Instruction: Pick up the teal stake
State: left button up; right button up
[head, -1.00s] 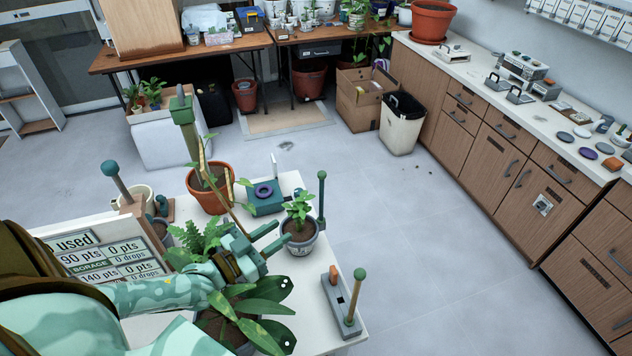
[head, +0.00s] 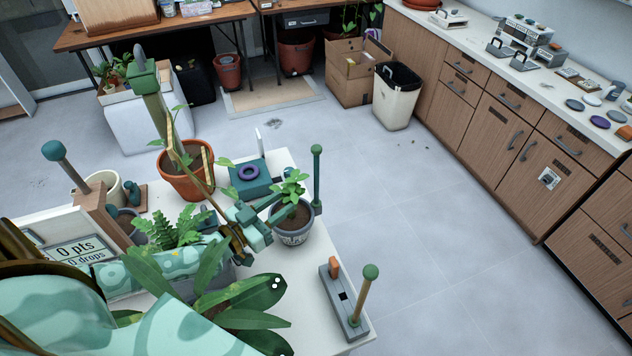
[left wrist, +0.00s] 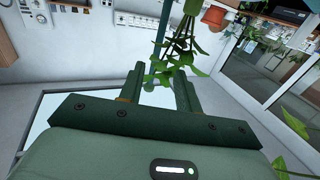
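The teal stake (head: 317,178) stands upright at the right edge of the white table, just behind a small grey pot with a leafy plant (head: 291,218). It also shows in the left wrist view (left wrist: 160,38) as a teal pole beyond the gap between the fingers. My left gripper (head: 272,217) is open and points right, at the left side of that plant, short of the stake. In the left wrist view the open fingers (left wrist: 159,80) have leaves (left wrist: 163,72) between or just beyond their tips. My right gripper is not in view.
A terracotta pot (head: 187,178) with a thick olive post and a teal block (head: 251,177) with a purple ring stand behind the gripper. A grey holder (head: 341,297) with a green-topped tan stake (head: 362,292) is at the front right. Floor right of the table is clear.

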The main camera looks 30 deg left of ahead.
aim_at(316, 182)
pick_arm(q)
jog(key=x, duration=0.8)
jog(key=b+x, duration=0.1)
jog(key=x, duration=0.3)
jog(key=shift+d+r, duration=0.15)
jog(key=shift+r, duration=0.1)
jog(key=shift+s, duration=0.1)
grip_shut()
